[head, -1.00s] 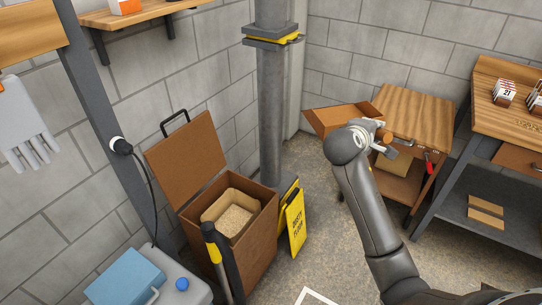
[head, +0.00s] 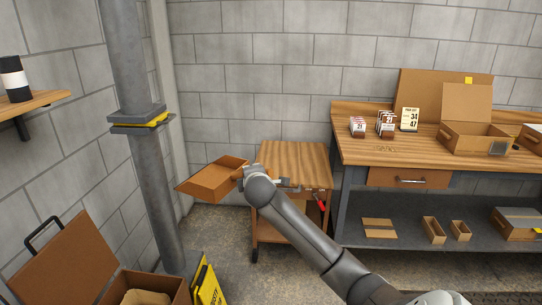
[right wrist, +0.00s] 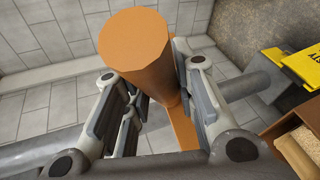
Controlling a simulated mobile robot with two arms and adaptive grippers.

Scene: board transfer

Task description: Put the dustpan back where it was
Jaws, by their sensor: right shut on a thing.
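The orange-brown dustpan (head: 212,181) is in the air left of the small wooden cart, its open pan pointing left. My right gripper (head: 250,173) holds it by the handle, close to the cart's left edge in the picture. In the right wrist view the thick round orange handle (right wrist: 150,45) stands between the fingers of my right gripper (right wrist: 160,105). The pan itself is mostly hidden there. My left gripper is not in view.
The wooden cart (head: 295,155) has a bare top and a red-handled tool (head: 320,202) at its side. A workbench (head: 345,122) with boxes and cards stands right. A grey column (head: 150,190), yellow floor sign (head: 208,283) and open brown bin (head: 165,285) are at left.

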